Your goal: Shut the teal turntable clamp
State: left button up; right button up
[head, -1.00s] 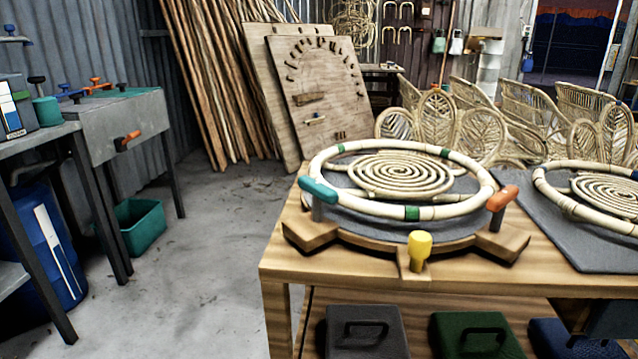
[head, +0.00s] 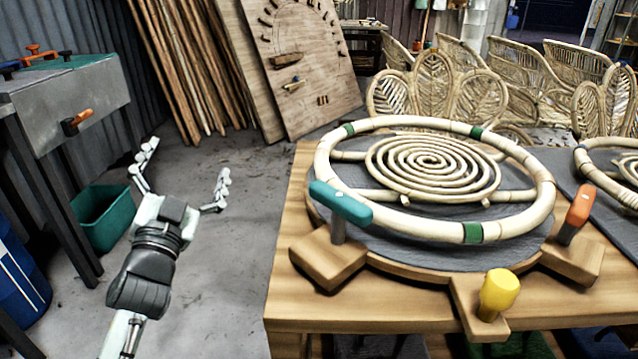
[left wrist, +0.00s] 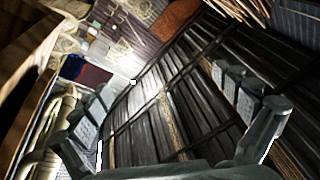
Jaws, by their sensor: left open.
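The teal clamp (head: 341,204) is a T-shaped handle on a short grey post. It stands on a wooden block at the front left of the round turntable (head: 430,258). A rattan ring (head: 545,190) with green bands lies on the turntable around a rattan spiral (head: 432,165). The teal handle sits close to the ring's near left side; I cannot tell whether it touches. My left gripper (head: 182,178) is open and empty, left of the table and apart from the clamp. Its spread fingers also show in the left wrist view (left wrist: 168,108). My right gripper is not in view.
An orange clamp (head: 579,206) and a yellow knob (head: 498,292) stand on the turntable's right and front. A second rattan ring lies at the right edge. A metal bench (head: 75,105) and a teal bin (head: 112,222) are at the left. Bare floor lies between bench and table.

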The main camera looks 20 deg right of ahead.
pick_arm(q)
jog(key=s+d+r+m+g+h, duration=0.3)
jog(key=d+r+m+h, duration=0.3)
jog(key=r+m+h, duration=0.15)
jog(key=s+d+r+m+g+h, duration=0.2)
jog(key=s+d+r+m+h, duration=0.2)
jog(key=d+r+m+h, duration=0.3)
jog(key=s+d+r+m+g+h, duration=0.1)
jog(key=s+d+r+m+g, duration=0.2)
jog(key=s+d+m+g, duration=0.4)
jog(key=s+d+r+m+g+h, duration=0.1)
jog(key=s+d+r+m+g, duration=0.3)
jog(key=m+g, duration=0.65)
jog(key=s+d+f+m+g+y+b, duration=0.1)
jog(key=s+d+f+m+g+y, duration=0.2)
jog(key=s+f+y, duration=0.15)
jog(key=m+t+y, duration=0.3)
jog(key=t+y, duration=0.4)
jog(key=y, duration=0.7)
send_near(339, 196)
jog(key=f, duration=0.2)
jog(key=x, duration=0.7)
jog(key=shift+w+d+b, duration=0.25)
jog(key=shift+d+b, duration=0.1)
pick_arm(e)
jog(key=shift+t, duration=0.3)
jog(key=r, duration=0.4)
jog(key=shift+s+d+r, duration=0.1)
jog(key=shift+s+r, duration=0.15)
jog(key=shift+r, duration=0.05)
